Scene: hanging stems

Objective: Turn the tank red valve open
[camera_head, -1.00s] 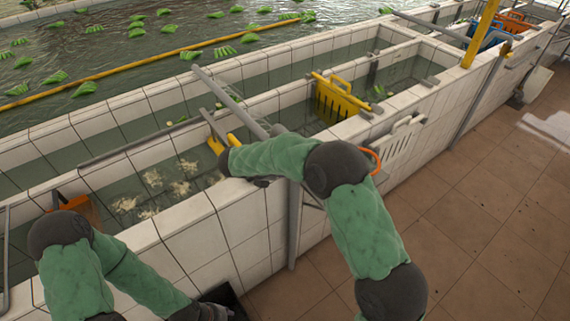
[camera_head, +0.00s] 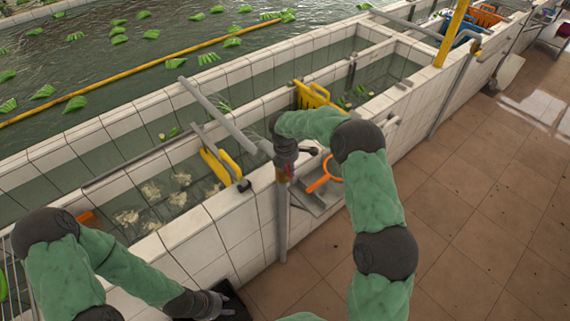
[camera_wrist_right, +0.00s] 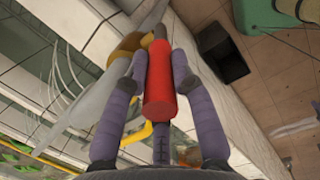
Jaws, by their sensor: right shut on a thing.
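The red valve handle (camera_wrist_right: 159,88) is a smooth cylinder in the middle of the right wrist view. A brass-coloured valve part (camera_wrist_right: 128,46) is beyond it. The fingers of my right gripper (camera_wrist_right: 158,66) are on both sides of the handle and shut on it. In the head view my right gripper (camera_head: 284,165) is at the outer side of the tiled tank wall, by a grey upright post; only a little red shows there, and the valve is mostly hidden. My left gripper (camera_head: 222,302) is low at the bottom, over a dark box, its fingers too small and dark to read.
The tiled tank (camera_head: 216,225) runs diagonally, with yellow dividers (camera_head: 221,168) and pale clumps in the water. An orange loop (camera_head: 325,172) is right of my right gripper. A black bin (camera_wrist_right: 222,54) stands on the floor. Brown floor (camera_head: 480,225) at the right is clear.

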